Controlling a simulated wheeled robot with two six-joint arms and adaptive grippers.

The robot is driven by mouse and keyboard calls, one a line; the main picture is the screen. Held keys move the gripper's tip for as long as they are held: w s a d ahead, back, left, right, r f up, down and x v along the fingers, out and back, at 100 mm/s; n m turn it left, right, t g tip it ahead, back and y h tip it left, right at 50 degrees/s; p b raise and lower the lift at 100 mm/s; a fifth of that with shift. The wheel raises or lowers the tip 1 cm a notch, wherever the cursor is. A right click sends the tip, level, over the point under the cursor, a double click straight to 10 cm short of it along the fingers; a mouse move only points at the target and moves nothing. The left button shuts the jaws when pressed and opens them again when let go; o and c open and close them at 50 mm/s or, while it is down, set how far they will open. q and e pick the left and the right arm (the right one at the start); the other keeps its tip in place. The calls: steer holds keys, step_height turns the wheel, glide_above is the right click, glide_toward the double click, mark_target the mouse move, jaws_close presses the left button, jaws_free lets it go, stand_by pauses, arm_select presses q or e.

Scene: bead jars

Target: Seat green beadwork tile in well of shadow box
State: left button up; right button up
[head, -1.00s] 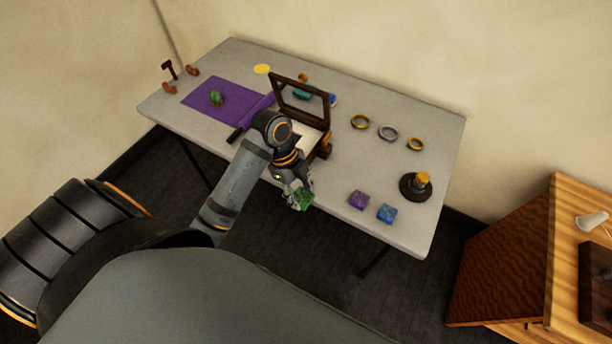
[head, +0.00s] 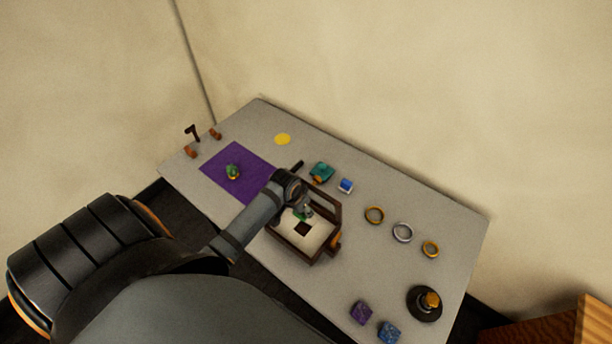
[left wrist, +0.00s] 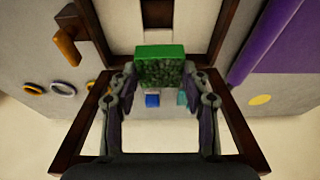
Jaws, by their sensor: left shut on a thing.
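The green beadwork tile (left wrist: 160,66) is held between the two fingers of my left gripper (left wrist: 162,90) in the left wrist view. In the head view the gripper (head: 306,212) is over the shadow box, with a bit of the green tile (head: 299,216) showing. The shadow box (head: 290,250) has dark wooden walls, a pale floor and a raised frame lid (head: 338,218). Its dark square well (head: 302,229) looks empty, just nearer the front than the tile. The well (left wrist: 157,13) also shows beyond the tile in the left wrist view. My right gripper is not in view.
A purple mat (head: 222,184) with a green object (head: 232,171) lies left of the box. Behind it are a teal item (head: 321,171) and a blue block (head: 346,186). Several rings (head: 403,233), purple (head: 360,312) and blue (head: 389,332) tiles and a dark stand (head: 425,304) are right.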

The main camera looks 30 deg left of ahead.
arm_select(q)
steer(key=shift+s+d, duration=0.1)
steer(key=shift+s, duration=0.2)
steer(key=shift+s+f, duration=0.1)
steer(key=shift+f, duration=0.2)
steer(key=shift+d+f, duration=0.1)
steer(key=shift+f, duration=0.25)
steer(key=shift+x, duration=0.8)
steer(key=shift+s, duration=0.15)
steer(key=shift+f, duration=0.6)
step_height(320, 180, down, 2)
steer(key=shift+f+b, duration=0.1)
steer(key=shift+b, duration=0.5)
steer(key=shift+f+b, duration=0.7)
steer(key=shift+b, duration=0.05)
steer(key=shift+f+b, duration=0.3)
steer(key=shift+f, duration=0.5)
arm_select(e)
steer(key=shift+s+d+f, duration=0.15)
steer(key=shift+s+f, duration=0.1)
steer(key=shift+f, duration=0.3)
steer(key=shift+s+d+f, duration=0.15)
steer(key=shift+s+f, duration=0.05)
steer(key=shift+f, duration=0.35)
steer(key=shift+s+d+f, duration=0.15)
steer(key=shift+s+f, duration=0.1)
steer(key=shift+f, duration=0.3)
